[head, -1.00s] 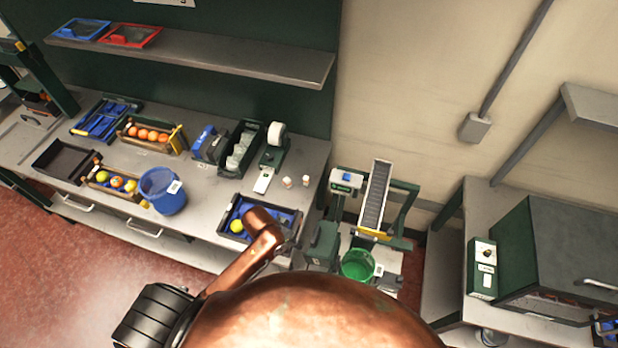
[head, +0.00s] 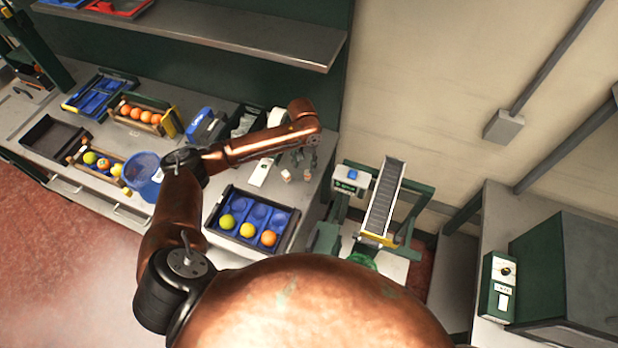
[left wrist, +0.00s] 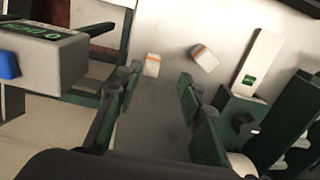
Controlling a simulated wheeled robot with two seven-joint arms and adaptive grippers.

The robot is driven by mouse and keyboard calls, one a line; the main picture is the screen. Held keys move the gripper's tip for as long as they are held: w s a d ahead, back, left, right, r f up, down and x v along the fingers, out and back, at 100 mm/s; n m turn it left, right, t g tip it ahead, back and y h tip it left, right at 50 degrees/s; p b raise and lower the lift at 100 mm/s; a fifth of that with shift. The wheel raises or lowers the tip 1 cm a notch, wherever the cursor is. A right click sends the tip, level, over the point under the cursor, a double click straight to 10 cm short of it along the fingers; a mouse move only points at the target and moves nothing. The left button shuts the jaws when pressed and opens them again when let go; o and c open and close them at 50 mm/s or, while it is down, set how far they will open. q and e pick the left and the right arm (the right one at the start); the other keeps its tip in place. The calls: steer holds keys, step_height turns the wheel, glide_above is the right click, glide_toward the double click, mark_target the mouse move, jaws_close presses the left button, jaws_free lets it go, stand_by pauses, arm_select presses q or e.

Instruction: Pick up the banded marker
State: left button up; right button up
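Two small white pieces with orange bands lie on the bench top. In the head view, one banded marker (head: 285,176) is at the left and the other (head: 308,174) is just to its right, beneath my left gripper (head: 303,156). In the left wrist view, one banded marker (left wrist: 152,66) is upright just beyond the fingertips, between their lines. The other banded marker (left wrist: 204,59) looks tilted, farther right. My left gripper (left wrist: 160,84) is open, its green fingers apart with nothing between them. My right gripper is in neither view.
A blue tray (head: 210,236) with fruit sits at the bench's front edge. A label device (head: 259,172) stands left of the markers, partly behind my arm. A small conveyor (head: 382,200) stands to the right, past the bench edge. A blue bucket (head: 143,172) is left.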

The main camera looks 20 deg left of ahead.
mark_target(307, 176)
arm_select(q)
steer(key=shift+w+f, duration=0.2)
steer(key=shift+f, duration=0.1)
steer(key=shift+w+d+f, duration=0.1)
steer(key=shift+f, duration=0.2)
steer(key=shift+d+f, duration=0.1)
steer(key=shift+f, duration=0.4)
steer(key=f, duration=0.3)
steer(key=f+p, duration=0.1)
steer(key=f, duration=0.1)
steer(key=shift+d, duration=0.4)
steer(key=shift+f, duration=0.45)
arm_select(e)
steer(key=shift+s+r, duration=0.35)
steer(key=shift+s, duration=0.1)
arm_select(q)
jaws_close()
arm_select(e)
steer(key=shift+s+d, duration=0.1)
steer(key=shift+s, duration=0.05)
